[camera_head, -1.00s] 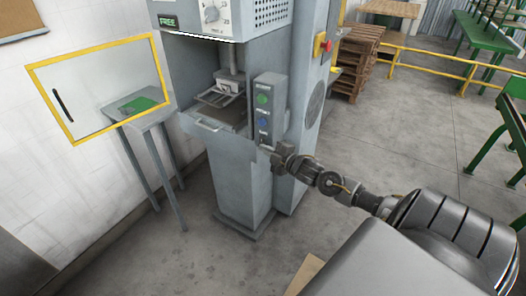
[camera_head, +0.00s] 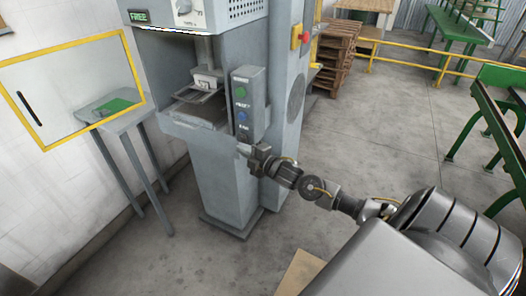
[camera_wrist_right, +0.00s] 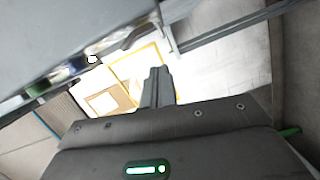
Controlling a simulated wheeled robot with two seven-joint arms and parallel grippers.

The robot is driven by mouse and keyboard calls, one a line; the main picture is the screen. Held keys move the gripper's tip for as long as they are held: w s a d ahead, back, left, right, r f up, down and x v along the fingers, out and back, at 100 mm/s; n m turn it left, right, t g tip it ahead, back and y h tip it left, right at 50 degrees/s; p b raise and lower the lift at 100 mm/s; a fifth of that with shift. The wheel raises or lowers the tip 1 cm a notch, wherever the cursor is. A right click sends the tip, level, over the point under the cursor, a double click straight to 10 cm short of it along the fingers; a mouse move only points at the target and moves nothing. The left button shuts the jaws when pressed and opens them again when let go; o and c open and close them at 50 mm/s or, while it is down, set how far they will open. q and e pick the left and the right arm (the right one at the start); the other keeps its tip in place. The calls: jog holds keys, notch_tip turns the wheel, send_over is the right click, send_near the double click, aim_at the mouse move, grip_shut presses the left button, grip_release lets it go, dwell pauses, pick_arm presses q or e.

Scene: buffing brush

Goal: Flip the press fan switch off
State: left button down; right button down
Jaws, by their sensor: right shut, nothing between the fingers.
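The grey press (camera_head: 228,175) stands in the middle of the head view. Its upright control box (camera_head: 241,78) carries a green button, a blue button below it and a small dark fan switch (camera_head: 242,141) near the bottom. The switch's position is too small to read. My right gripper (camera_head: 243,149) is at the lower end of the control box, close to the switch; I cannot tell if it touches. In the right wrist view its fingers (camera_wrist_right: 157,82) are shut together and empty, with a blurred grey surface at upper left. My left gripper is not in view.
A yellow-framed clear panel (camera_head: 75,88) and a small grey side table (camera_head: 115,115) stand left of the press. A red stop button (camera_head: 305,38) is on its right side. Wooden pallets (camera_head: 333,50) and a yellow rail (camera_head: 430,68) are behind.

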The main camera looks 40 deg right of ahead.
jog(key=s+d+b, duration=0.1)
jog(key=s+b, duration=0.1)
jog(key=s, duration=0.8)
dwell(0.3)
